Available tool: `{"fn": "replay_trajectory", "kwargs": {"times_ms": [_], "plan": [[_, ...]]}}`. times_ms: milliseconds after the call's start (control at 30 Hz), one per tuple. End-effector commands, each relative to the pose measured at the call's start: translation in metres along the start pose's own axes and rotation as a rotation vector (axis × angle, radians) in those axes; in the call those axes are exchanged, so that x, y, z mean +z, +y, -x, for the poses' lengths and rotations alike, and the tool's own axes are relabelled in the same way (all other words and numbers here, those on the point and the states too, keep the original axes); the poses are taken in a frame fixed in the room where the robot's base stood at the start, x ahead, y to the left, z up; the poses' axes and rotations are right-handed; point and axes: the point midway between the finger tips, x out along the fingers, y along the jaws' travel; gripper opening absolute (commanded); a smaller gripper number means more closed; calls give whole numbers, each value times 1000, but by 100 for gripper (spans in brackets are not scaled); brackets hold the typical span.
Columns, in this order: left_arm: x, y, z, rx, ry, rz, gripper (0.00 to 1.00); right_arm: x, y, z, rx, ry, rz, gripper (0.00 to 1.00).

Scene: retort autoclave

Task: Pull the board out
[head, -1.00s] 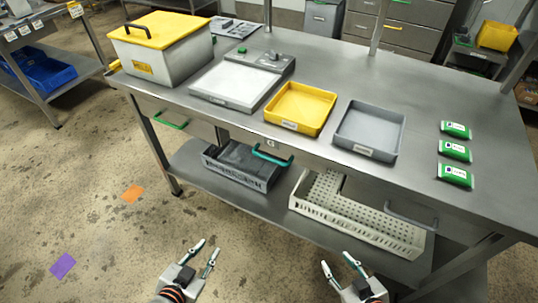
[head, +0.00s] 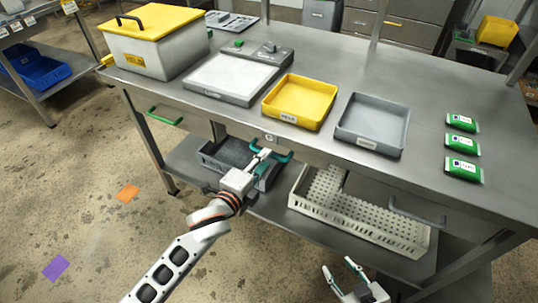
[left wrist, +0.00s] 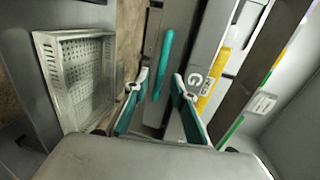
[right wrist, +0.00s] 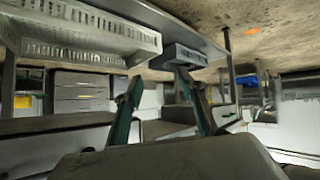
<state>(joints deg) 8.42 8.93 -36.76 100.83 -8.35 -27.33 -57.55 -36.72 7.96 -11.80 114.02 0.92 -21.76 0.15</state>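A teal handle (head: 284,156) sits on the front edge of the table, below a small "G" label (head: 270,138). I take it as the handle of the pull-out board; the board itself is hidden under the tabletop. My left gripper (head: 262,159) is open at this handle. In the left wrist view the handle (left wrist: 165,62) shows between the two spread fingers (left wrist: 160,82); contact cannot be told. My right gripper (head: 342,268) is open and empty, low in front of the table; its spread fingers also show in the right wrist view (right wrist: 158,78).
A green handle (head: 164,116) and a grey handle (head: 416,213) are on the same table front. A grey crate (head: 215,163) and a white perforated basket (head: 400,235) stand on the lower shelf. On top are a yellow tray (head: 299,123), grey tray (head: 370,143) and green packets (head: 463,168).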

Motion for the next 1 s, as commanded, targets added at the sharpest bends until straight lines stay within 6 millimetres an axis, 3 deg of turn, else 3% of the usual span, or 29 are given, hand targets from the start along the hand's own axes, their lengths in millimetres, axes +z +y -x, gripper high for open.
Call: {"fn": "replay_trajectory", "kwargs": {"times_ms": [100,300,633,733,1000], "plan": [[0,2,-19,1,0,3,25,2,1,-2,2,1,4,40],[0,1,-37,0,0,4,25,-1,4,-4,8,8,8,40],[0,1,-40,1,0,4,25,-2,5,-5,9,10,11,40],[0,1,-40,1,0,4,0,-2,5,-5,9,9,11,40],[0,1,-40,1,0,4,0,2,3,-4,6,2,10,40]]}}
